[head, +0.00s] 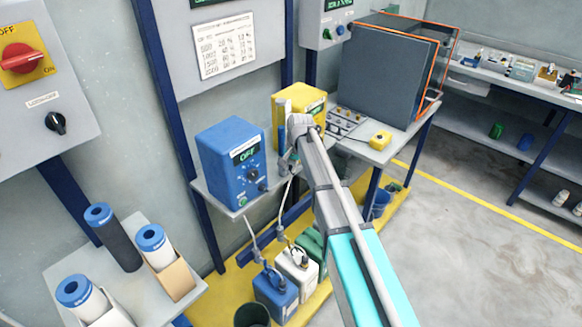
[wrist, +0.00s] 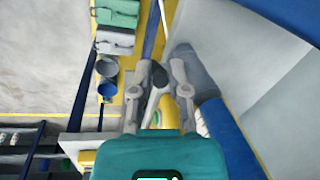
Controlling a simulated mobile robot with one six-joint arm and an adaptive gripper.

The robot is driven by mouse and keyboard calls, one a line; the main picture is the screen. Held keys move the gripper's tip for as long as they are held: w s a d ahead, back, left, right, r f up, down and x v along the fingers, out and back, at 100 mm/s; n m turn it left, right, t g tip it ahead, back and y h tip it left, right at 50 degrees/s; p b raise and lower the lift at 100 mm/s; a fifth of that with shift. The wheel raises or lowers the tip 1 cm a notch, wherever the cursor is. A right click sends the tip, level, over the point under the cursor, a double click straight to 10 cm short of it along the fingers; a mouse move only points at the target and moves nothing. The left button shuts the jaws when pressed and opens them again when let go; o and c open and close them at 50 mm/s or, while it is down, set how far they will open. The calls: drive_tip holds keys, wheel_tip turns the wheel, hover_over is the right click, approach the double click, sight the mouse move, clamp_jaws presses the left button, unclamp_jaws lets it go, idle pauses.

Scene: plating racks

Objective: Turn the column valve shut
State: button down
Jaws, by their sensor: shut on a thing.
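My gripper (wrist: 164,80) has a finger on each side of a pale grey lever-like piece (wrist: 153,103) in the wrist view and is shut on it. I take this piece to be the valve handle; its upper end looks darker, and it leans slightly. A grey cylinder (wrist: 191,66) stands close to the right finger. In the head view my gripper (head: 291,154) is small, just right of the blue box with a dial (head: 232,165) and below the yellow box (head: 296,98). My own arm hides much of the valve there, so its exact angle is unclear.
Blue and white jugs (head: 296,268) stand on the yellow floor strip below. Buckets (wrist: 107,91) show left in the wrist view. A bench with a dark cabinet (head: 385,75) stands behind right. Filter cartridges (head: 113,240) occupy the left table. The right floor is open.

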drive_tip(key=g+y, duration=0.1)
drive_tip(key=w+d+g+y+b, duration=0.1)
drive_tip(key=shift+w+g, duration=0.2)
drive_tip(key=shift+g, duration=0.1)
drive_tip(key=shift+d+r+g+y+b, duration=0.15)
drive_tip(key=shift+g+y+b, duration=0.2)
drive_tip(key=shift+g+y, duration=0.2)
drive_tip(key=c, duration=0.6)
unclamp_jaws()
drive_tip(key=shift+c, duration=0.2)
drive_tip(key=shift+w, duration=0.1)
drive_tip(key=shift+s+t, duration=0.2)
drive_tip(key=shift+t, duration=0.05)
